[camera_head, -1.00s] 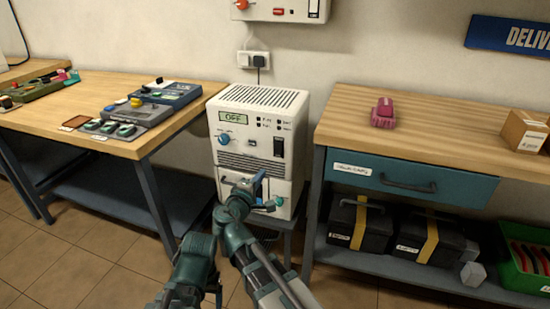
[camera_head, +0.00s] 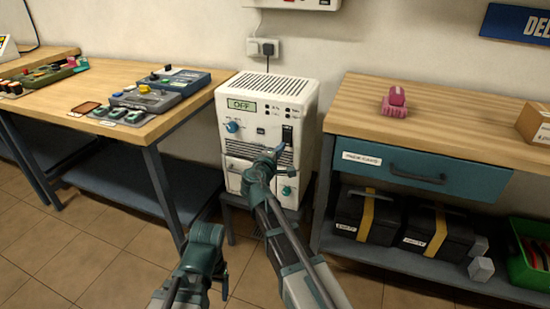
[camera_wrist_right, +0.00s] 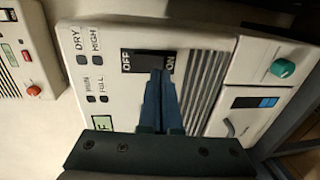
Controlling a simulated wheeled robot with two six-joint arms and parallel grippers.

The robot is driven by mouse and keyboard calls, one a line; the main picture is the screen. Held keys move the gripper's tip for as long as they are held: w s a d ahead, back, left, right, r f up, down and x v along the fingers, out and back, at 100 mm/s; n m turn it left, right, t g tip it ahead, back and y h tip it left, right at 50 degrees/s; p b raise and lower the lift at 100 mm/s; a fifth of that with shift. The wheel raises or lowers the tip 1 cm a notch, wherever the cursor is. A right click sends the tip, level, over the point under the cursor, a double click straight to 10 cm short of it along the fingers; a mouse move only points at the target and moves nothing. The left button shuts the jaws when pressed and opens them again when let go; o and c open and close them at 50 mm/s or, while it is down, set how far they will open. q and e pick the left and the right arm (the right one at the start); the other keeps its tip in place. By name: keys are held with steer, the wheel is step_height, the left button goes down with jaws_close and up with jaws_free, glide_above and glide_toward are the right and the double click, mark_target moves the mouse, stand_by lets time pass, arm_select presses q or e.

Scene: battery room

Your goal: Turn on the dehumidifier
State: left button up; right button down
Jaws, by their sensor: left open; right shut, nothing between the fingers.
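The white dehumidifier (camera_head: 256,163) stands against the wall between two benches, its display (camera_head: 242,105) reading OFF. Its black rocker switch (camera_head: 287,134) is on the right of the front panel. In the right wrist view the switch (camera_wrist_right: 145,60) lies between the labels OFF and ON. My right gripper (camera_head: 273,152) is shut and empty, its tips at the ON end of the switch (camera_wrist_right: 163,73). They look very close or touching; I cannot tell which. My left gripper (camera_head: 207,236) is open and empty, low in front of the dehumidifier and apart from it.
A blue knob (camera_head: 232,127) and a green knob (camera_head: 287,191) are on the dehumidifier's front. A left bench (camera_head: 62,118) holds several devices. A right bench (camera_head: 450,110) holds a pink object (camera_head: 395,101) and a cardboard box (camera_head: 535,121). A socket (camera_head: 262,47) is above.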

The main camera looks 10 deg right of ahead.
mark_target(287, 137)
steer(key=shift+x, duration=1.4)
